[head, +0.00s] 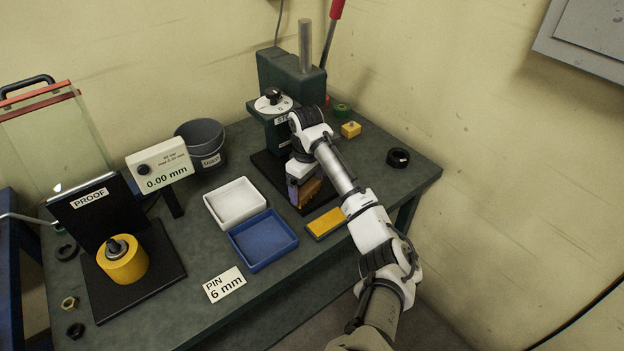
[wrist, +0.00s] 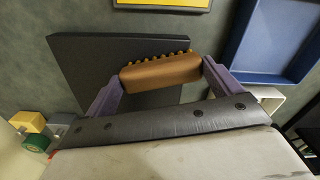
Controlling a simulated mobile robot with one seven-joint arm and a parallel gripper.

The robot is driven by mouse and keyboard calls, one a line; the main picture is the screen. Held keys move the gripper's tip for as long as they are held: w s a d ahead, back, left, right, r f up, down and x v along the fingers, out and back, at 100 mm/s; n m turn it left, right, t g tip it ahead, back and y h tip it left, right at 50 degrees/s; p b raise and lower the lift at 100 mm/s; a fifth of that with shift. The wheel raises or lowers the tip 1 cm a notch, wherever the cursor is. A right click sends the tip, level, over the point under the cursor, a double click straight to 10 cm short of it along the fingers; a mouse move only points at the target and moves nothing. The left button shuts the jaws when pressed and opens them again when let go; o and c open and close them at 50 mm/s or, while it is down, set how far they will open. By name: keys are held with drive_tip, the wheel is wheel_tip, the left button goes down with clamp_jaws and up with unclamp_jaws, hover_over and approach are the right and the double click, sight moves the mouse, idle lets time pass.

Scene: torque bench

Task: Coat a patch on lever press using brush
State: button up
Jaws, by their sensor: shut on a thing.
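The lever press (head: 290,75) stands at the back of the bench, a dark green body with a grey post, a red-handled lever and a white dial. Its black base plate (head: 268,168) lies in front, partly hidden by my arm; a black plate (wrist: 85,65) also shows in the wrist view. My gripper (head: 303,188) is over the front of this plate. In the wrist view its purple fingers (wrist: 160,80) are shut on the ends of the brown brush (wrist: 160,72), which has a row of small tufts. The brush also shows in the head view (head: 312,190). Contact with the plate cannot be told.
A yellow block (head: 326,222), a blue tray (head: 263,241) and a white tray (head: 235,203) lie near the gripper. A grey bucket (head: 202,143) and a gauge (head: 160,167) stand left. A black ring (head: 398,158) and a small yellow block (head: 351,129) lie right.

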drive_tip(key=shift+r, duration=0.1)
drive_tip(key=shift+r, duration=2.9)
wheel_tip(320, 180, up, 3)
drive_tip(key=shift+f, duration=0.1)
drive_tip(key=shift+f+b, duration=1.05)
drive_tip(key=shift+f, duration=2.55)
drive_tip(key=shift+f+b, duration=0.4)
drive_tip(key=shift+f, duration=0.65)
